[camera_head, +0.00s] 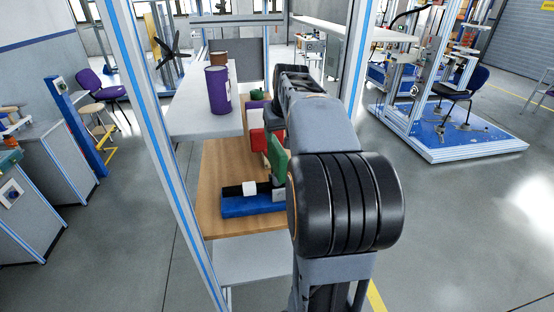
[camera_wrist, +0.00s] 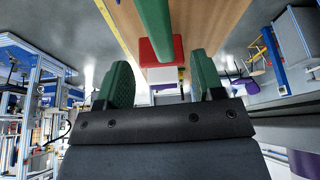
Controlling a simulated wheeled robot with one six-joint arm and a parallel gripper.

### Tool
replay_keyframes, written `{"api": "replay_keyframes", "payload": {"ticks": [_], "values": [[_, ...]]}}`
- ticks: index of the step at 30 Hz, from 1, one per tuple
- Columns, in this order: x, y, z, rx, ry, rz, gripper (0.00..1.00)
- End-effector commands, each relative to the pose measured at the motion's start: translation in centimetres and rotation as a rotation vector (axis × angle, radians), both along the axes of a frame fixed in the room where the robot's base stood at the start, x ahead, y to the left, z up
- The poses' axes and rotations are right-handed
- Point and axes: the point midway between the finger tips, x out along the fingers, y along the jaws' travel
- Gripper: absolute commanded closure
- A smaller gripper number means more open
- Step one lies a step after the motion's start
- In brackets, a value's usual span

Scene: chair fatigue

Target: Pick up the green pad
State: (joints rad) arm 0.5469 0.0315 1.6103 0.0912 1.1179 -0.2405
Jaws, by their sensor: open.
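The green pad (camera_head: 277,157) stands upright on the wooden board, partly hidden by my arm in the head view. A long green piece, which looks like the same pad, shows at the top of the wrist view (camera_wrist: 154,18). My gripper (camera_wrist: 162,82) is open, its two green-faced fingers spread apart with nothing held between them. The green piece lies beyond the fingertips, apart from them. In the head view my arm hides the gripper's fingers.
A red block (camera_head: 258,140) stands beside the green pad; a red piece also shows in the wrist view (camera_wrist: 157,51). A purple can (camera_head: 217,90) stands on the white shelf. Frame posts flank the board.

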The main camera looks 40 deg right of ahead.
Motion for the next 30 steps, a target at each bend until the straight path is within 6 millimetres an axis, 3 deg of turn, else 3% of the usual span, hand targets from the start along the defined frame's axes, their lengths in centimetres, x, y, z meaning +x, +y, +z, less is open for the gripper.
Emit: {"api": "replay_keyframes", "payload": {"ticks": [6, 14, 21, 30], "values": [[1.0, -0.3, -2.6, 0.002, 0.002, 0.000, 0.38], [1.5, -0.5, -4.0, 0.001, 0.001, 0.000, 0.38], [2.5, -0.9, -7.1, 0.002, 0.002, 0.000, 0.38], [2.9, -1.0, -8.2, 0.000, 0.000, 0.000, 0.38]]}}
